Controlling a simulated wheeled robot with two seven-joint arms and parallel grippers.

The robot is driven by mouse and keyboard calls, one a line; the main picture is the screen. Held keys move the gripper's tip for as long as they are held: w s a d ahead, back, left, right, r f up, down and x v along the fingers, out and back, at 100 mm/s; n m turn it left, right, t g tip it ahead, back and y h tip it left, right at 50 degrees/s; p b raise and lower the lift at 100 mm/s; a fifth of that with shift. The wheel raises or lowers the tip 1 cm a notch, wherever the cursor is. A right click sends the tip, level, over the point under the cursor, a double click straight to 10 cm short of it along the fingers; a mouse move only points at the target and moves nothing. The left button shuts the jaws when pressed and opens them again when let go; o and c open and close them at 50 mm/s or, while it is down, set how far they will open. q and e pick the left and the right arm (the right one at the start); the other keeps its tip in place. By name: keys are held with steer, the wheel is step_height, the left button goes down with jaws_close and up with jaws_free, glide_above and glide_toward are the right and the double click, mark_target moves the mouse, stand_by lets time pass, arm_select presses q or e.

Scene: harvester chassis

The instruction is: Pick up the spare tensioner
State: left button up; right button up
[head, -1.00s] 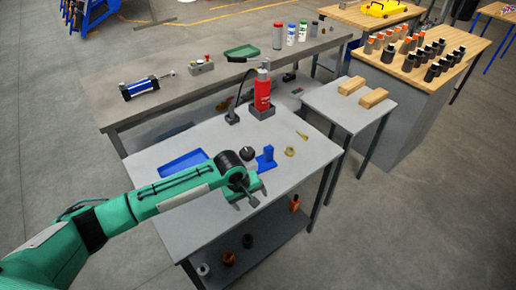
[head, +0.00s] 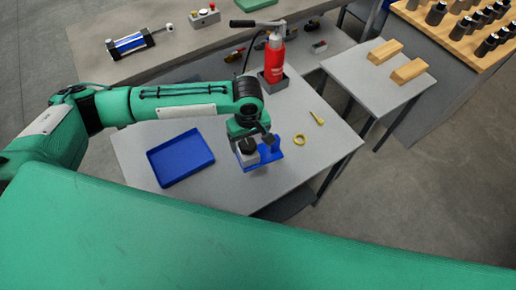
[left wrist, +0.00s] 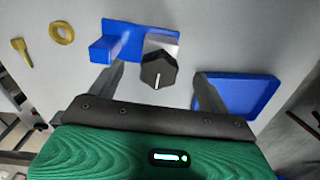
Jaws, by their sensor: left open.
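On the grey table, a light grey block with a black six-sided knob (head: 248,146) stands against a blue bracket (head: 272,153). This looks like the tensioner, though I cannot be sure which part bears that name. My left gripper (head: 254,141) is above it, pointing down, and partly hides it. In the left wrist view my open left gripper (left wrist: 160,82) has one finger to each side of the black knob (left wrist: 158,70). The blue bracket (left wrist: 138,31) lies beyond the fingertips. Nothing is visibly gripped. My right gripper is out of view.
A blue tray (head: 181,158) lies left of the bracket. A yellow ring (head: 300,139) and a small yellow piece (head: 317,118) lie to its right. A red bottle (head: 274,60) in a grey holder stands at the back. Two wooden blocks (head: 408,70) are on a side table.

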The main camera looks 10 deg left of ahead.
mark_target(250, 147)
arm_select(q)
step_height(250, 147, down, 4)
steer(key=shift+w+f+p, duration=0.1)
steer(key=shift+f+p, duration=0.15)
steer(key=shift+p, duration=0.05)
steer(key=f, duration=0.1)
steer(key=f+p, duration=0.1)
steer(key=f, duration=0.2)
steer(key=shift+w+a+f+p, duration=0.25)
steer(key=shift+a+f+p, duration=0.1)
steer(key=shift+p, duration=0.05)
steer(key=shift+f, duration=0.25)
steer(key=c, duration=1.6)
steer(key=shift+r, duration=0.1)
jaws_close()
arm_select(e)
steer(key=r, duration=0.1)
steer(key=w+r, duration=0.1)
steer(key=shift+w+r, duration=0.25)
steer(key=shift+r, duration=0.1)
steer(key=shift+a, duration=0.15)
arm_select(q)
steer(key=shift+r, duration=0.15)
